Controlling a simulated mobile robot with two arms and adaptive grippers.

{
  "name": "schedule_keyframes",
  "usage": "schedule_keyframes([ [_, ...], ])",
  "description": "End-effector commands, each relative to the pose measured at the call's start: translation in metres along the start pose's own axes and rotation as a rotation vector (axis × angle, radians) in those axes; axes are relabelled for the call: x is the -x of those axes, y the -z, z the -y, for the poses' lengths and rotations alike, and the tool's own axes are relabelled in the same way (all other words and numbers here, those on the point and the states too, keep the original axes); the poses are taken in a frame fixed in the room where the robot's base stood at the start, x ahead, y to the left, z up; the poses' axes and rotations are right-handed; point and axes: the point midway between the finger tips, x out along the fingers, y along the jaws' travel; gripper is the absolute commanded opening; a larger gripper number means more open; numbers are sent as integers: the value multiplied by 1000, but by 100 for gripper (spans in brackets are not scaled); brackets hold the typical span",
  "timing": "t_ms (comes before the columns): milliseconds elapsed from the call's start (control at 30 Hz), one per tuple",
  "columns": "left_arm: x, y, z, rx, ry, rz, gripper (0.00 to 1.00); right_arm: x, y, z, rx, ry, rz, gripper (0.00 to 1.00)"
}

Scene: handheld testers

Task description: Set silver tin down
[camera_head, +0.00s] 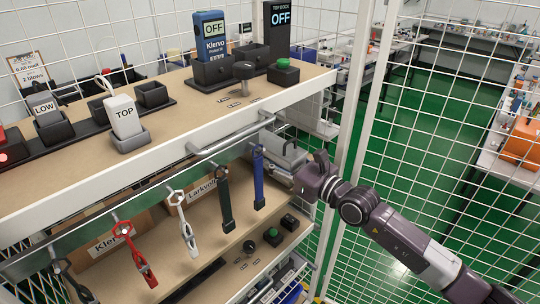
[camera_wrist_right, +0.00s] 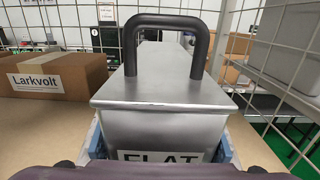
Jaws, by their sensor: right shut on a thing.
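The silver tin (camera_wrist_right: 160,95) is a metal box with a lid, a dark arched handle and a label reading "FLAT", partly cut off. My right gripper (camera_wrist_right: 160,150) is shut on its near part, with blue finger pads at both sides. In the head view the tin (camera_head: 283,158) shows in part behind the upper shelf's edge and bar. My right gripper (camera_head: 304,178) reaches it from the right, at the lower shelf's right end. The tin looks upright; I cannot tell whether its hidden base touches the shelf. My left gripper is not in view.
The upper shelf (camera_head: 200,125) holds testers and holders. Several straps hang before the lower shelf (camera_head: 170,262), including a blue strap (camera_head: 258,178) near the tin. A Larkvolt box (camera_wrist_right: 55,78) stands left of the tin. Wire mesh (camera_wrist_right: 285,75) stands close on the right.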

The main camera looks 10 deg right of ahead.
Motion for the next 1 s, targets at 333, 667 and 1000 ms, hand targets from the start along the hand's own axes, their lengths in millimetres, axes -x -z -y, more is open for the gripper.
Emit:
schedule_keyframes([
  [333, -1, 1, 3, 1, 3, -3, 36, 0, 4, 1, 2, 1, 7, 10],
  [667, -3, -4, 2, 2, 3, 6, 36, 0, 8, 0, 1, 1, 2, 62],
  [1000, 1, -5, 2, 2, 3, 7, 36, 5, 6, 1, 1, 1, -1, 62],
])
